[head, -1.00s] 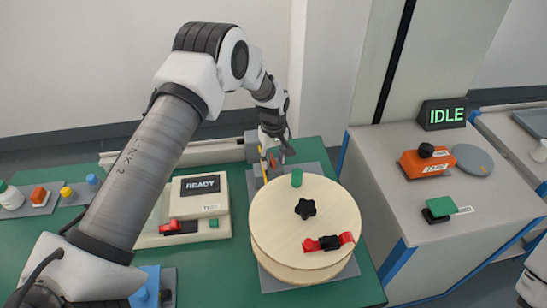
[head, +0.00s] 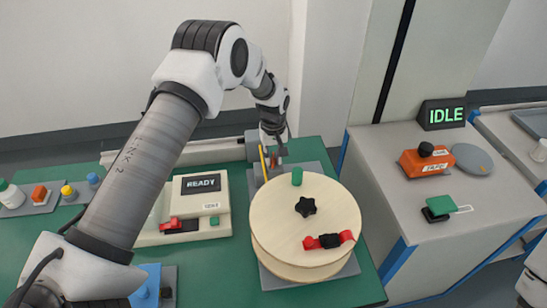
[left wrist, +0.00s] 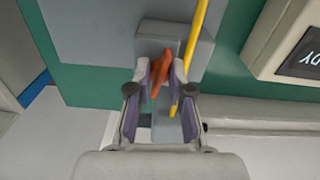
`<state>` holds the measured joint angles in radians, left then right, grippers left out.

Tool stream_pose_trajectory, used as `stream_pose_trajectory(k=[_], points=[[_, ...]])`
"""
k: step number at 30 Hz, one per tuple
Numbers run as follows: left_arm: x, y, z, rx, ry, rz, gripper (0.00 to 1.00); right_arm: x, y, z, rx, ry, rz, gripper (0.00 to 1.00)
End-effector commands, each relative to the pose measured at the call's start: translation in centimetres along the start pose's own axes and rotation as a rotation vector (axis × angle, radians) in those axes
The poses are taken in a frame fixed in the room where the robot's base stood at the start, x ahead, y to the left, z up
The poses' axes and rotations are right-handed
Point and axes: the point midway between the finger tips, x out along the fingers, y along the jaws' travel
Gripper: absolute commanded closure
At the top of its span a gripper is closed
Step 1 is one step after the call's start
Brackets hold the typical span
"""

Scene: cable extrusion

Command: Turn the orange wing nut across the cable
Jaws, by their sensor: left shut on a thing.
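The orange wing nut (left wrist: 160,72) is between the two fingers of my left gripper (left wrist: 162,76) in the left wrist view, on a grey block (left wrist: 150,32). The fingers are shut on it. My right gripper is out of view.
The wooden reel (head: 280,220) with a black knob stands in front of the gripper. A tester box (head: 200,208) reading READY is to its left. A grey cabinet (head: 400,200) with an IDLE sign (head: 443,114) is at right.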

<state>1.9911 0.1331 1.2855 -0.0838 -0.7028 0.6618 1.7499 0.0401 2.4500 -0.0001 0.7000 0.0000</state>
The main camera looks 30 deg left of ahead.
Motion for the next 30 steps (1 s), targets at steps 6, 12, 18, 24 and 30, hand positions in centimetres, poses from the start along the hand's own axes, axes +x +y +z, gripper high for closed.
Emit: stream_pose_trajectory(k=[6,12,18,24,30], points=[[0.4,-0.2,0.1,0.186,-0.004,-0.003,1.0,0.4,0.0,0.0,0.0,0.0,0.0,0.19],[0.5,-0.2,0.1,0.377,-0.005,-0.003,1.0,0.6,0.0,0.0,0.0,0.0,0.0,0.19],[0.5,-0.2,0.1,0.567,-0.005,-0.002,1.0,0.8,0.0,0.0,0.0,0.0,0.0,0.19],[0.5,-0.2,0.1,0.756,-0.006,-0.002,1.0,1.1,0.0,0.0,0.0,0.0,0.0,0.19],[0.5,-0.2,0.1,0.946,-0.007,-0.001,1.0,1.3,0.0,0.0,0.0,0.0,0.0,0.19]])
